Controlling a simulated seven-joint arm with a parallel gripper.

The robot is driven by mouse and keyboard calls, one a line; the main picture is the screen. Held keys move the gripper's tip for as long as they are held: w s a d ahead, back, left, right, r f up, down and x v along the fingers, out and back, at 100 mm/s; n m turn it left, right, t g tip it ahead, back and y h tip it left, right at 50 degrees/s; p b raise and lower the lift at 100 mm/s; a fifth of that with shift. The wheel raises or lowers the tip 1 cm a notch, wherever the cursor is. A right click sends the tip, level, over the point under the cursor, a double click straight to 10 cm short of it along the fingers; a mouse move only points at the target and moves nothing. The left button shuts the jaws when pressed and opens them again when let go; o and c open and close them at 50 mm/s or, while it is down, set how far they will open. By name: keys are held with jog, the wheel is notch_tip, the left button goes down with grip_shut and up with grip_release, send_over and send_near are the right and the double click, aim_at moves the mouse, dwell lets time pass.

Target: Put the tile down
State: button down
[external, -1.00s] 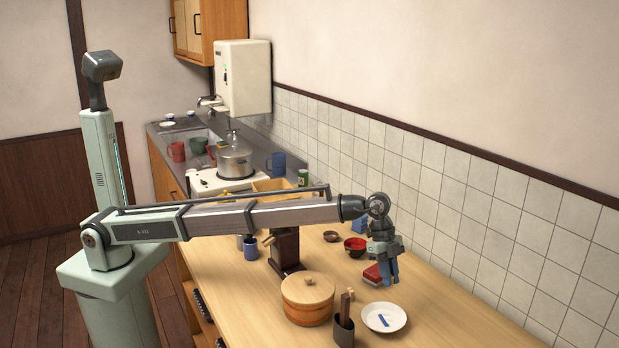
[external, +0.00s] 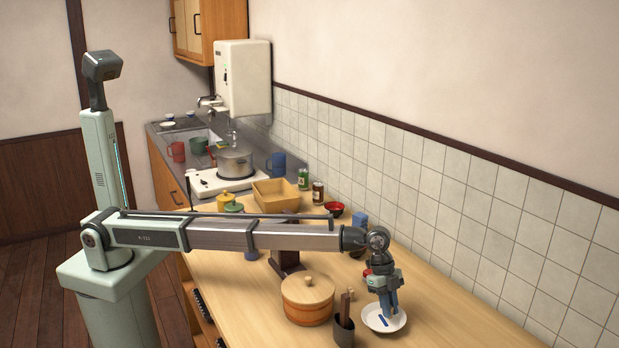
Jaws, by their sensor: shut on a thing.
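My gripper (external: 389,312) points straight down over the white plate (external: 399,326), at the right front of the wooden table. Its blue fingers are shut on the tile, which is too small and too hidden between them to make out. The fingertips are low, over the plate's middle; I cannot tell whether the tile touches the plate. A small blue strip (external: 382,322) lies on the plate, just left of the fingertips.
A dark holder (external: 344,331) with wooden utensils stands close left of the plate. A lidded wooden tub (external: 307,302) is further left. A red-and-black item is partly hidden behind my gripper. The table right of the plate (external: 450,325) is clear.

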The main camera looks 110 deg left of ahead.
jog(key=shift+f, duration=0.2)
jog(key=shift+f, duration=0.15)
jog(key=c, duration=1.1)
grip_release()
jog(key=v, duration=1.2)
jog(key=shift+o, duration=0.2)
